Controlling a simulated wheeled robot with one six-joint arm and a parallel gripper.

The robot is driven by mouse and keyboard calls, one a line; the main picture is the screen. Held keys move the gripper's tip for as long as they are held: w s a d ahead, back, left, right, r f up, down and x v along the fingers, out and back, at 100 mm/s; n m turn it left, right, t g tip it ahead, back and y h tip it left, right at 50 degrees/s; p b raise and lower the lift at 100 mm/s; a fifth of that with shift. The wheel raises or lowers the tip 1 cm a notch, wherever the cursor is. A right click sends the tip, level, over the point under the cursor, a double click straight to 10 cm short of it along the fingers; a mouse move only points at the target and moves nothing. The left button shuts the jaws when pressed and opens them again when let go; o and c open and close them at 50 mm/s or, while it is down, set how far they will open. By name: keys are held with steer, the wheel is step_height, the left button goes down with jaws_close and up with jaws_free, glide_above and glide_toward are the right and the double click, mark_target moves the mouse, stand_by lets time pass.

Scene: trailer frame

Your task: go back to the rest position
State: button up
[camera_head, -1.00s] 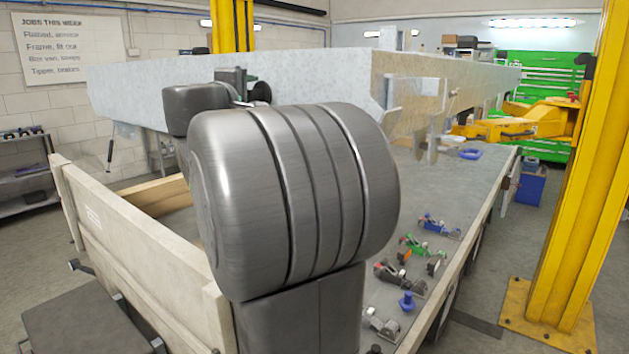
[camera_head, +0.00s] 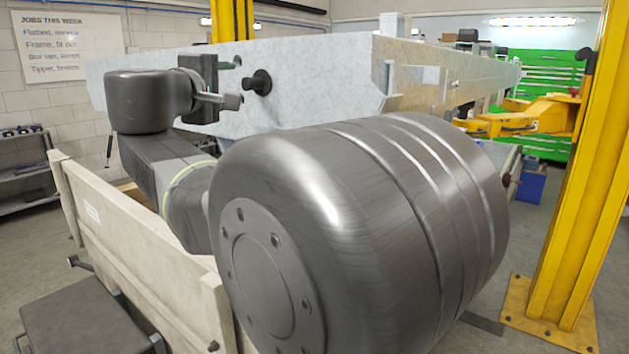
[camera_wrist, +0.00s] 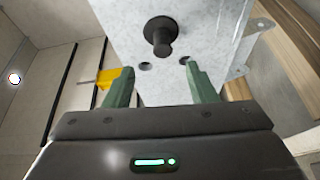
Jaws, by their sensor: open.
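My gripper (camera_head: 229,83) is open and empty in front of the end face of the galvanised trailer frame (camera_head: 310,80). In the wrist view its two green fingers (camera_wrist: 158,68) stand wide apart with nothing between them. A black round-headed plug (camera_head: 260,82) sticks out of the frame's face, just beyond the fingertips and apart from them. In the wrist view the plug (camera_wrist: 158,35) is above the gap between the fingers, and two dark holes show below it. My own large grey arm joint fills the middle of the head view and hides most of the bench behind it.
A pale wooden side board (camera_head: 130,255) runs along the left, below my arm. A yellow lift post (camera_head: 570,190) stands at the right, with a yellow lift arm (camera_head: 520,118) behind. A green tool cabinet (camera_head: 550,75) is at the back.

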mark_target(246, 82)
steer(key=p+x, duration=0.2)
steer(key=x, duration=0.7)
steer(key=shift+w+d+r+p, duration=0.1)
steer(key=shift+w+d+p, duration=0.1)
steer(key=shift+p, duration=0.2)
steer(key=shift+w, duration=0.3)
steer(key=s+a, duration=0.5)
steer(key=s, duration=0.1)
steer(key=shift+s, duration=0.3)
